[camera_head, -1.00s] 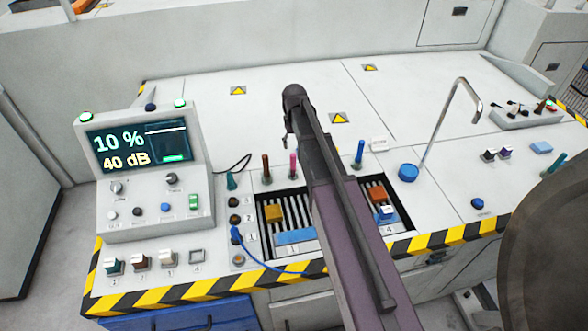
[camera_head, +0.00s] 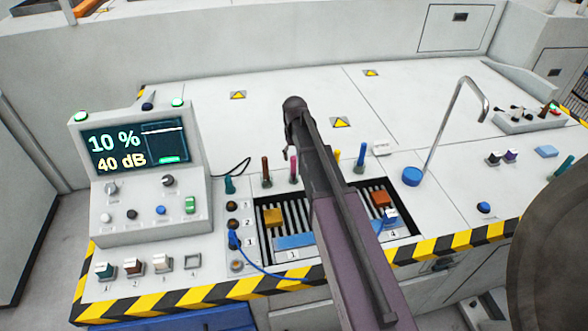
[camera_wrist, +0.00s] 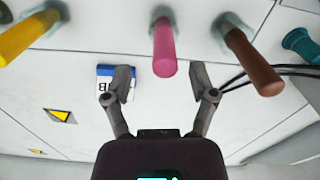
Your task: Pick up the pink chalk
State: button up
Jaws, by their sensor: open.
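The pink chalk (camera_head: 293,168) stands upright in a row of coloured sticks behind the slotted trays, just left of my arm in the head view. In the wrist view the pink chalk (camera_wrist: 164,48) points towards me, its near end at the mouth of my gripper (camera_wrist: 160,80). My gripper is open, with one finger on each side of the chalk's line and a gap to both. I cannot tell how far the chalk reaches between the fingers.
A brown stick (camera_wrist: 254,62) stands close by the right finger, and a yellow stick (camera_wrist: 28,38) is farther left. A screen console (camera_head: 150,180) rises at the left.

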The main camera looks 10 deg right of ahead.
aim_at(293, 165)
jog(key=shift+f, duration=0.1)
jog(key=f+b, duration=0.3)
jog(key=shift+s+a+f, duration=0.1)
jog(key=shift+a+f, duration=0.1)
jog(key=shift+a, duration=0.05)
jog(key=shift+f+b, duration=0.8)
jog(key=shift+b, duration=0.3)
grip_shut()
